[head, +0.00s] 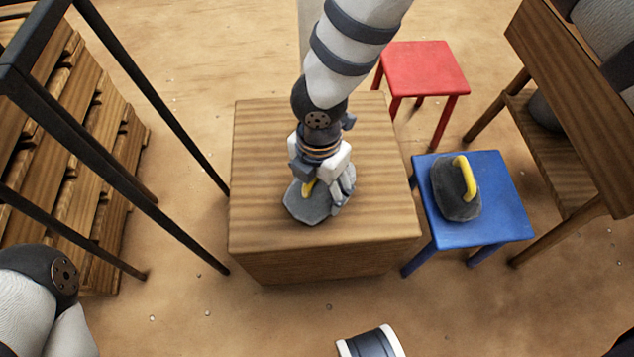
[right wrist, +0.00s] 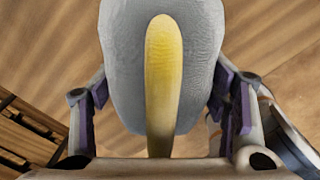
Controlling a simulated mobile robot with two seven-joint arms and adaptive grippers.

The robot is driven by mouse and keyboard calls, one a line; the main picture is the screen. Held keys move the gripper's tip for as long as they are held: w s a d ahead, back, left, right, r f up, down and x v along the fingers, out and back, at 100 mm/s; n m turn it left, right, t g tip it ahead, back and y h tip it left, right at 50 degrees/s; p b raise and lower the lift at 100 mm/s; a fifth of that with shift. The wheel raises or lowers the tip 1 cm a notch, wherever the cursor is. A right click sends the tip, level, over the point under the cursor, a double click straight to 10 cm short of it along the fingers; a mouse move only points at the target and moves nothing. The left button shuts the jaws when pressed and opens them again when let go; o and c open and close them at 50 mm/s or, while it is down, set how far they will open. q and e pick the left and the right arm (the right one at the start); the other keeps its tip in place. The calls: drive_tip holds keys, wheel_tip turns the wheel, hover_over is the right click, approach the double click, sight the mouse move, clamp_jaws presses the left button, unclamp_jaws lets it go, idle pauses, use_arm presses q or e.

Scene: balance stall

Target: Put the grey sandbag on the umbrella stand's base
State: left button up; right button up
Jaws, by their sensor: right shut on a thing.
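The grey sandbag (head: 305,208) with a yellow handle is at the top of a wooden box in the head view. My right gripper (head: 322,172) is over it, shut on it, and hides much of it. I cannot tell whether the bag touches the box top. In the right wrist view the grey sandbag (right wrist: 205,55) and its yellow handle (right wrist: 161,80) lie between the two fingers of my right gripper (right wrist: 163,118). I cannot make out the umbrella stand's base in either view. My left gripper is out of view.
The wooden box (head: 265,225) stands mid-view. A darker sandbag (head: 453,200) with a yellow handle sits on a blue stool (head: 505,215) to its right. A red stool (head: 430,65) is behind. A dark metal frame (head: 105,160) and wooden pallets (head: 95,90) are left, a wooden table (head: 575,70) right.

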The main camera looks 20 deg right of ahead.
drive_tip(key=shift+r, duration=0.15)
drive_tip(key=o, duration=2)
wheel_tip(320, 180, up, 12)
drive_tip(key=p, duration=0.4)
drive_tip(key=shift+p, duration=0.3)
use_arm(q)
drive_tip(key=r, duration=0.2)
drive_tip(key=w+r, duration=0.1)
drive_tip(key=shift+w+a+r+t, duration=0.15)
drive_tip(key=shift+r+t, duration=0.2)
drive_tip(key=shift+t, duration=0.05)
